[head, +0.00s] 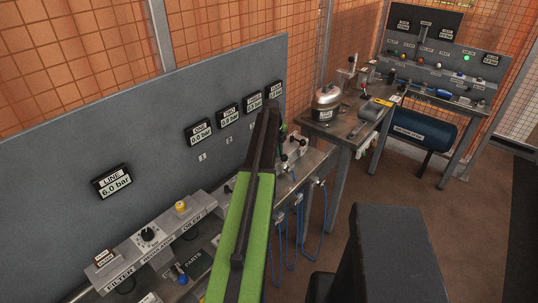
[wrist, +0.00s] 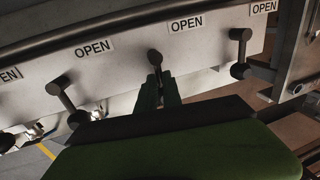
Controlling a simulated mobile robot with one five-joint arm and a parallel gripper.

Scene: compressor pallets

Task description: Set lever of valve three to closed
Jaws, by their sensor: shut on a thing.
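In the wrist view, my gripper (wrist: 158,84) is shut on the middle lever (wrist: 155,57), a dark rod with a round knob, in front of a pale manifold (wrist: 120,62). The knob shows above the fingertips. Another dark lever (wrist: 62,88) stands to its left and one (wrist: 240,48) to its right. White OPEN labels (wrist: 96,48) run along the manifold. No valve number shows in the wrist view, so I cannot read which valve I hold. In the head view, my arm hides the fingertips and most of the valve row; a black lever knob (head: 302,141) shows beyond it.
A grey panel above the bench carries a LINE display (head: 112,182) reading 6.0 bar and several smaller displays (head: 198,133). A filter, regulator and oiler unit (head: 150,240) is at the left. A second bench (head: 345,125) with a metal pot (head: 326,103) is beyond.

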